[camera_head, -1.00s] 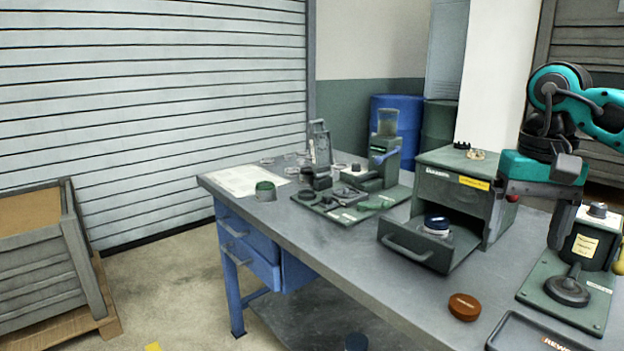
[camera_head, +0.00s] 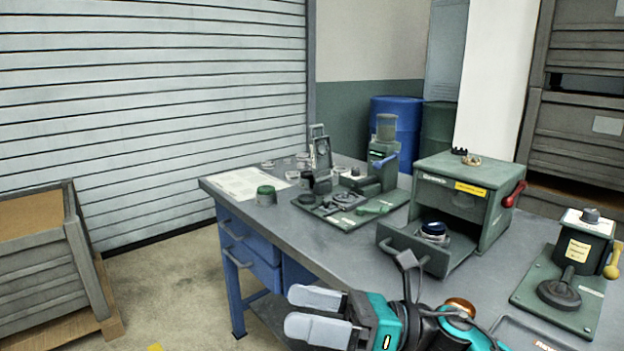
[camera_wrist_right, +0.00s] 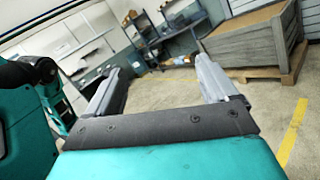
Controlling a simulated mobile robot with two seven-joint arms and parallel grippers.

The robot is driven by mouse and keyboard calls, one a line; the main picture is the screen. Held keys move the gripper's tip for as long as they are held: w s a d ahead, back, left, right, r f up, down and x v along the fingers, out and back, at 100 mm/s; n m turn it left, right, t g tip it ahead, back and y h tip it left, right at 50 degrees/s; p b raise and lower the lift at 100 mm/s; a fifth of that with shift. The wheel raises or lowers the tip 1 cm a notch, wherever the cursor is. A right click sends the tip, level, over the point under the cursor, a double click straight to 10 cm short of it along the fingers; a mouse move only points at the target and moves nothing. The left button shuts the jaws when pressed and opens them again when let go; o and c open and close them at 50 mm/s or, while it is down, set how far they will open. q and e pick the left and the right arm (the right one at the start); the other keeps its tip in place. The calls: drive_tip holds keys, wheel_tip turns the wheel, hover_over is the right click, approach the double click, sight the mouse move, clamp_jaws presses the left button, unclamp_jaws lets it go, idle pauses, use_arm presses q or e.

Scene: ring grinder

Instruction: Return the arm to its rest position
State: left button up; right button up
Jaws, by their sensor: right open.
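My right gripper (camera_head: 316,313) is in the lower middle of the head view, in front of the workbench's front edge. Its two grey fingers point left and are apart, with nothing between them. In the right wrist view the fingers (camera_wrist_right: 160,90) are spread wide, with floor and furniture beyond. My teal right arm (camera_head: 460,330) comes in along the bottom of the head view and covers part of a brown round piece (camera_head: 461,305). My left gripper is not in view.
On the workbench (camera_head: 330,230) stand a green box (camera_head: 470,200) with its drawer (camera_head: 400,252) open and a dark blue round piece (camera_head: 433,231) in it, a green press (camera_head: 384,150) and a device at right (camera_head: 585,240). A crate (camera_head: 40,260) stands on the floor at left.

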drive_tip(key=w+d+f+m+t+h, duration=0.1)
drive_tip(key=d+f+m+t+h, duration=0.3)
drive_tip(key=m, duration=0.6)
drive_tip(key=d+f+m+t+h+p, duration=0.1)
drive_tip(key=d+f+m+t+h, duration=0.2)
drive_tip(key=m+t, duration=0.6)
drive_tip(key=w+d+f+m+t+h, duration=0.1)
drive_tip(key=d+f+m+t+h, duration=0.3)
drive_tip(key=m, duration=0.8)
drive_tip(key=s+d+f+m+g+h, duration=0.3)
drive_tip(key=s+f+m, duration=0.4)
drive_tip(key=f, duration=0.2)
drive_tip(key=s+d+f+m+g+h, duration=0.4)
drive_tip(key=s+f+m, duration=0.3)
drive_tip(key=f+m, duration=0.1)
drive_tip(key=shift+f+m+p, duration=0.3)
drive_tip(key=shift+f+p, duration=0.1)
drive_tip(key=shift+f, duration=0.35)
